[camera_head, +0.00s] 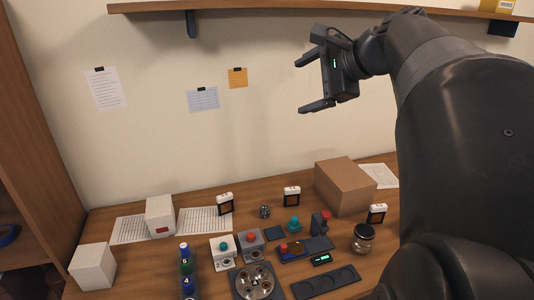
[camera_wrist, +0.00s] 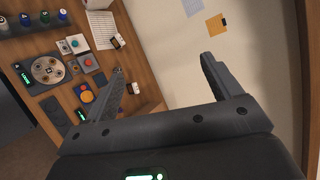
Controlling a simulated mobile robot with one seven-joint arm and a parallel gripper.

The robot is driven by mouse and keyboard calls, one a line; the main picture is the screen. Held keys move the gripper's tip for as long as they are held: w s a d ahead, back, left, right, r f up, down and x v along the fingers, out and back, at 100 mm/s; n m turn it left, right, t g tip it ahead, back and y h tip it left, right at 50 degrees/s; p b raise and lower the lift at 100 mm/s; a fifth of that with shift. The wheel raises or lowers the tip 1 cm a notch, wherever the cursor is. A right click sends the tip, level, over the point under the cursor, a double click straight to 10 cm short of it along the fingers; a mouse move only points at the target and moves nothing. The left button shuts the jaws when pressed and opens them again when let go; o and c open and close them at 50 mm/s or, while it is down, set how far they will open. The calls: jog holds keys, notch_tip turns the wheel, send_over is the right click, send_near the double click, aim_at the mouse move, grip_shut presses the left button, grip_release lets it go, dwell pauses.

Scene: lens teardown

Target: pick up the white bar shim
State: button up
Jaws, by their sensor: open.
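My gripper (camera_head: 309,84) is open and empty, high in front of the wall and well above the desk. In the wrist view its two fingers (camera_wrist: 163,66) are spread apart with only wall and desk edge beyond them. I cannot clearly make out a white bar shim. Three small white-framed pieces with dark faces stand on the desk: one at left (camera_head: 225,204), one in the middle (camera_head: 292,196) and one at right (camera_head: 376,213). Whether any of them bears the shim is too small to tell.
The desk holds a round grey tray (camera_head: 257,284), a dark slotted tray (camera_head: 326,282), a glass jar (camera_head: 362,238), a cardboard box (camera_head: 345,185), white boxes (camera_head: 160,216) and numbered bottles (camera_head: 187,268). A wooden shelf (camera_head: 260,6) runs above. The air around my gripper is free.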

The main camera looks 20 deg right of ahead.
jog(key=s+d+m+t+h, duration=0.2)
jog(key=d+m+t+h, duration=0.25)
jog(key=d+m, duration=1)
jog(key=s+d+m+t+h, duration=0.25)
jog(key=d+m+h, duration=0.35)
jog(key=d, duration=1.5)
jog(key=y, duration=0.2)
send_near(379, 213)
jog(key=shift+w+a+r, duration=0.2)
jog(key=shift+w+r, duration=0.05)
jog(key=shift+r, duration=0.05)
jog(key=shift+w+f, duration=0.15)
jog(key=shift+f, duration=0.05)
jog(key=w, duration=0.2)
jog(key=w+d, duration=0.1)
jog(key=w, duration=0.2)
jog(key=shift+d, duration=0.1)
jog(key=shift+w+d+f, duration=0.1)
jog(key=shift+w+d, duration=0.15)
jog(key=shift+w, duration=0.6)
jog(key=shift+w+d+f, duration=0.1)
jog(key=shift+w+d, duration=0.15)
jog(key=shift+w, duration=0.65)
jog(key=shift+w+d+f, duration=0.1)
jog(key=shift+w+d, duration=0.15)
jog(key=shift+w, duration=0.6)
jog(key=shift+c, duration=0.4)
jog(key=c, duration=1)
